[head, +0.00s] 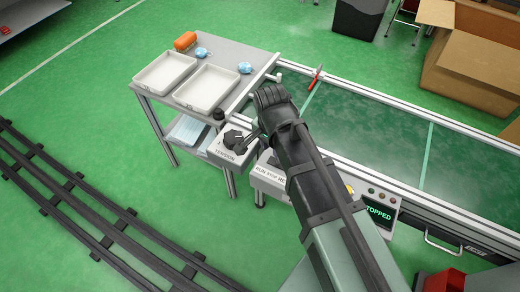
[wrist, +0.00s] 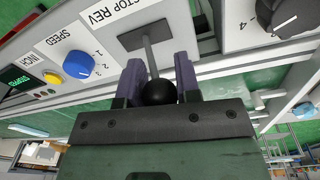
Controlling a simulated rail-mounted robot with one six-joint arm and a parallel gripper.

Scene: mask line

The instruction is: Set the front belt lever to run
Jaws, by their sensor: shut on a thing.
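The belt lever (wrist: 158,93) has a black ball knob on a thin grey stem, rising from a dark slot plate (wrist: 130,40) on a white box. The knob sits between the two fingers of my gripper (wrist: 158,74), which are shut on it. The box (head: 264,171) carries a label reading RUN, STOP, REV, partly covered in both views. In the head view my arm hides the lever and the fingertips. The status display (head: 378,214) reads STOPPED, cut off by my arm; it also shows in the wrist view (wrist: 18,84).
A black TENSION dial (head: 235,140) stands left of the lever box. A blue SPEED knob (wrist: 79,64) and a yellow INCH button (wrist: 53,78) are beside it. A table with white trays (head: 205,89) stands behind. The green belt (head: 375,135) runs to the right.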

